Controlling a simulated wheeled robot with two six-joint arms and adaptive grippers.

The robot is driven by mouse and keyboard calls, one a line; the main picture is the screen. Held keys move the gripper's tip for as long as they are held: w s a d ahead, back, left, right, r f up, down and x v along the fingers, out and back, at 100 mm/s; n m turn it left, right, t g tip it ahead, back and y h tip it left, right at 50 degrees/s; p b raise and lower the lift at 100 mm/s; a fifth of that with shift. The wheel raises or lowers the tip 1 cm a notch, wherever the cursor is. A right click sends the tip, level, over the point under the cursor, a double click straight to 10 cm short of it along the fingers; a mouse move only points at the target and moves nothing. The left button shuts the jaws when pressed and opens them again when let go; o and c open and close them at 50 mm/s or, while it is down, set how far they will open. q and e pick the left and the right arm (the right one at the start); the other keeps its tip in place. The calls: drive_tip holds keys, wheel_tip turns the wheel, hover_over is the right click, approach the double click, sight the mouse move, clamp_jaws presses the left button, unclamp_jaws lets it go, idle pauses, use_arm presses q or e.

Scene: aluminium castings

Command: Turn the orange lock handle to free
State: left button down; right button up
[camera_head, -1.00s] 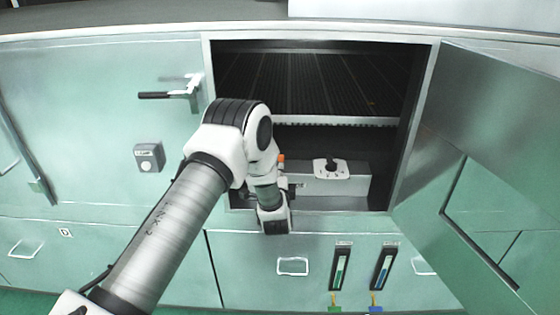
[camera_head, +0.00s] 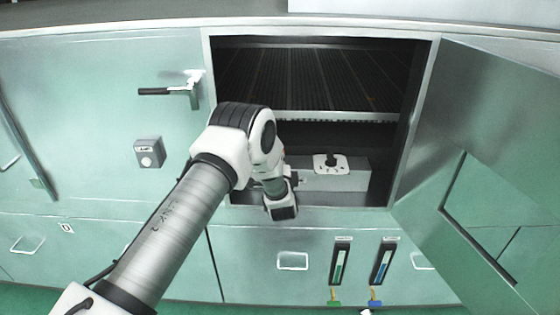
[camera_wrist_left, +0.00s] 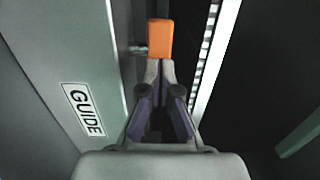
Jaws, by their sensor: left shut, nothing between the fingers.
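The orange lock handle (camera_wrist_left: 160,38) shows in the left wrist view as an upright block straight beyond my fingertips. In the head view my left arm hides it. My left gripper (camera_wrist_left: 160,68) is shut with nothing between its fingers. Its tips lie right at the handle's lower edge in the wrist view; I cannot tell whether they touch it. In the head view my left wrist reaches into the open cabinet's lower opening, at the left end of a grey box (camera_head: 350,181). My right gripper is not in view.
The grey box carries a black knob (camera_head: 331,160) on a white plate. In the wrist view a panel labelled GUIDE (camera_wrist_left: 83,110) stands close left of my gripper. A perforated rail (camera_wrist_left: 206,70) runs close on the right. The cabinet door (camera_head: 490,150) stands open at right.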

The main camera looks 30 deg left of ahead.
sight(287, 160)
use_arm(q)
drive_tip(key=shift+w+d+n+g+y+b, duration=0.15)
drive_tip(key=shift+w+n+g+y+b, duration=0.05)
drive_tip(key=shift+n+g+y+b, duration=0.4)
drive_tip(key=shift+w+f+n+g+y, duration=0.15)
drive_tip(key=shift+n+g+y, duration=0.25)
drive_tip(key=shift+y, duration=0.2)
drive_tip(key=shift+w+d+g+b, duration=0.1)
drive_tip(key=shift+w+g+b, duration=0.2)
drive_tip(key=shift+b, duration=0.25)
drive_tip(key=shift+w+b, duration=0.65)
drive_tip(key=shift+w, duration=0.15)
drive_tip(key=shift+b+x, duration=0.45)
drive_tip(key=shift+x, duration=0.55)
drive_tip(key=shift+w+d, duration=0.1)
drive_tip(key=shift+w, duration=0.1)
